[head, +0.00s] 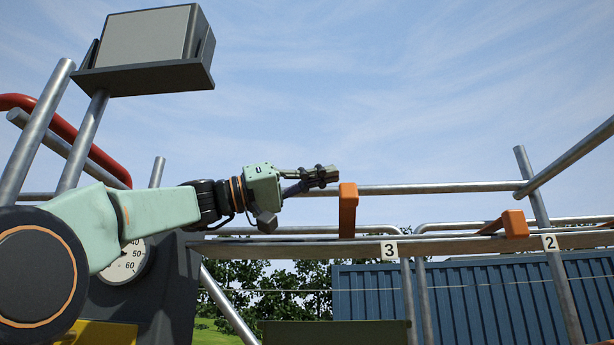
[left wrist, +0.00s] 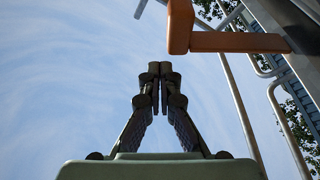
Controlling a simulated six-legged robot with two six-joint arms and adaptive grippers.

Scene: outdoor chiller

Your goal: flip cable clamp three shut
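The orange clamp by the label 3 (head: 348,212) stands upright from the long rail, its flap raised. In the left wrist view the same orange clamp (left wrist: 238,42) shows at the upper right, with a thicker block at its end. My left gripper (head: 326,175) reaches in from the left, its fingertips just left of and slightly above the clamp's top. In the left wrist view my left gripper's fingers (left wrist: 160,72) meet at the tips with nothing between them. A gap shows between them and the clamp there. My right gripper is not in view.
Another orange clamp (head: 514,223) sits tilted on the rail by the label 2 (head: 550,242). The number 3 label (head: 389,250) is on the rail (head: 450,244). Metal pipes (head: 430,188) run behind. A dial gauge (head: 124,262) is at the left. Open sky lies above.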

